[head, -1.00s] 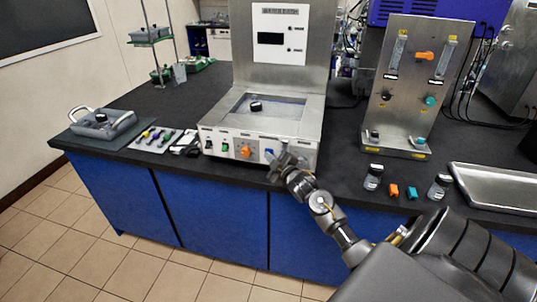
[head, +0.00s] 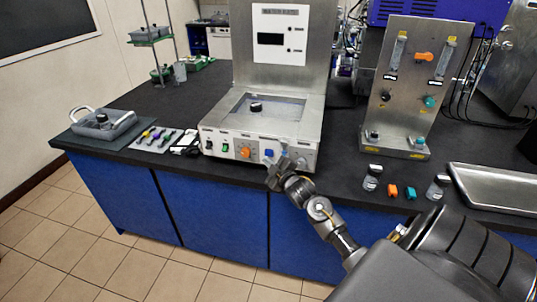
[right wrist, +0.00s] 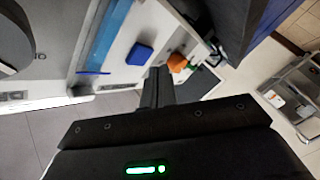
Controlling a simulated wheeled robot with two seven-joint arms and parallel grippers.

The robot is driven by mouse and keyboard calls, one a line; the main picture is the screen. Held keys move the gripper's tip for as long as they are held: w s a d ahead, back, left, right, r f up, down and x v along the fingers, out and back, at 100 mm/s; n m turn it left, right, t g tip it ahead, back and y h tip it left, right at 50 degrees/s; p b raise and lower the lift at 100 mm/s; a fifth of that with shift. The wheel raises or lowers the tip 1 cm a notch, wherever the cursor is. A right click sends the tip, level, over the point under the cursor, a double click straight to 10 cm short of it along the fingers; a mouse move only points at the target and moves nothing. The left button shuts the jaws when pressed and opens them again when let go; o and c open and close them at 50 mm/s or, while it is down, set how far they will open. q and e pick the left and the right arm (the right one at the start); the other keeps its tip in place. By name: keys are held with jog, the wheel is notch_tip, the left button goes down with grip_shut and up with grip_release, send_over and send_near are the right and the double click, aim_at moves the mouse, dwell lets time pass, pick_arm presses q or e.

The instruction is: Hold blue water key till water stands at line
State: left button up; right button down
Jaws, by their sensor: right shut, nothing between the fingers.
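The blue water key (head: 269,153) is on the front panel of the water bath (head: 228,123), right of an orange knob (head: 246,152). My right gripper (head: 273,168) is shut and empty, just in front of and below the key. In the right wrist view the blue key (right wrist: 139,54) shows whole, beside the tips of the shut fingers (right wrist: 158,76), with a small gap seeming to lie between. A long blue strip (right wrist: 107,32) runs beside the key there. The water level and its line cannot be made out. My left gripper is not in view.
A green switch (head: 225,147) sits left of the orange knob. Small bottles (head: 372,178), orange and green blocks (head: 393,191) and a metal tray (head: 492,186) lie at the right. The floor in front is clear.

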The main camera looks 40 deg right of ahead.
jog(key=s+a+p, duration=0.2)
jog(key=a, duration=0.1)
jog(key=shift+s+a, duration=0.3)
dwell(0.7)
